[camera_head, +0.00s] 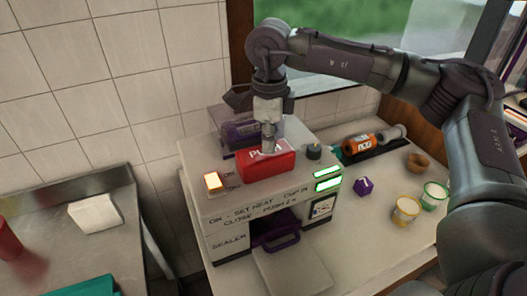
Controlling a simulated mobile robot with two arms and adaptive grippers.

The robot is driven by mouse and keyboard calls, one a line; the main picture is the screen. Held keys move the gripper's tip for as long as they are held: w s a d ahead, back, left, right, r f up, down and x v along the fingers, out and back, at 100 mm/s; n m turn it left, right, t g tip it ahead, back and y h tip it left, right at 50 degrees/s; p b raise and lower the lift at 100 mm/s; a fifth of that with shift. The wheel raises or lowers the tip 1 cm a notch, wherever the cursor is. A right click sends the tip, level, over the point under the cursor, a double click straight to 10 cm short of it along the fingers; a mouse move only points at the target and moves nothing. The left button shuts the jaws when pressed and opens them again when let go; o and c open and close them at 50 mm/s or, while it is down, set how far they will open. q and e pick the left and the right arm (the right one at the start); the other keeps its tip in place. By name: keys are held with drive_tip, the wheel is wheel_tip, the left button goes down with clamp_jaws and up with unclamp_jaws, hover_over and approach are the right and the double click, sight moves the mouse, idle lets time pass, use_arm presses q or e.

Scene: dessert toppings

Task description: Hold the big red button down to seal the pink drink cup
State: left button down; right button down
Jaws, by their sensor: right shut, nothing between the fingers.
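The big red button (266,168) sits on top of the sealer machine (232,219), its white lettering partly covered by my gripper. My right gripper (268,147) points down with its fingers shut and empty; the tips are at the button's top face and seem to touch it. How far the button is pressed I cannot tell. The sealer's front has a dark opening with a purple handle (275,243) in it. I see no pink drink cup; the inside of the sealer is hidden. My left gripper is out of view.
A white block (95,213) lies on the steel counter; a red object (9,240) is at the left edge.

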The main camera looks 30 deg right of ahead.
sight(269, 157)
drive_tip(key=shift+f+b, duration=1.4)
drive_tip(key=shift+f, duration=0.4)
drive_tip(key=shift+s, duration=0.15)
drive_tip(key=shift+f, duration=0.15)
drive_tip(key=shift+s+a, duration=0.1)
drive_tip(key=shift+s, duration=0.1)
idle(1.2)
drive_tip(key=shift+s, duration=0.55)
drive_tip(key=shift+s+r, duration=0.65)
drive_tip(key=shift+s, duration=0.25)
drive_tip(key=shift+r, duration=0.1)
